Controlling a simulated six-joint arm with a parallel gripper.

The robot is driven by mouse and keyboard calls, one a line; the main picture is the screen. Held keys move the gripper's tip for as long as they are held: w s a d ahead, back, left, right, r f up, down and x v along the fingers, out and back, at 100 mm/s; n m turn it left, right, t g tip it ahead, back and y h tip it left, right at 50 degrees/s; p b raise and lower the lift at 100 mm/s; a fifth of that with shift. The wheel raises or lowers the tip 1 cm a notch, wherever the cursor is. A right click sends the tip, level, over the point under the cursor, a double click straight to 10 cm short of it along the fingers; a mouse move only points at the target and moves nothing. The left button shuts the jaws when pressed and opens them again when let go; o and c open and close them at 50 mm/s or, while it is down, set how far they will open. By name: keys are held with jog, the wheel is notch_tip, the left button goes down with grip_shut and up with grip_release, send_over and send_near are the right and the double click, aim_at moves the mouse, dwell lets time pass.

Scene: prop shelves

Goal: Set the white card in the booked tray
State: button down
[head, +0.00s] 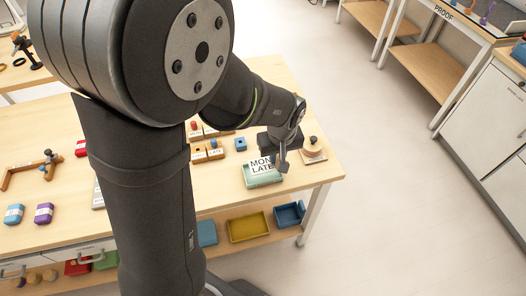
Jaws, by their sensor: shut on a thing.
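The card is tilted toward the camera, over a pale green tray (264,182) near the front right of the table. I cannot tell whether the card touches the tray or hangs just above it. No label reading "booked" is legible on any tray.
A round wooden piece (313,148) on a base stands close to the right of my gripper. Small labelled wooden holders and a blue block (240,144) sit behind the tray. A yellow tray (248,228) and a blue tray (289,214) lie on the lower shelf.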

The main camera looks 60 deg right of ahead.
jog(key=shift+w+d+f, duration=0.3)
jog(key=shift+w+f, duration=0.1)
jog(key=shift+w, duration=0.2)
jog(key=shift+f, duration=2)
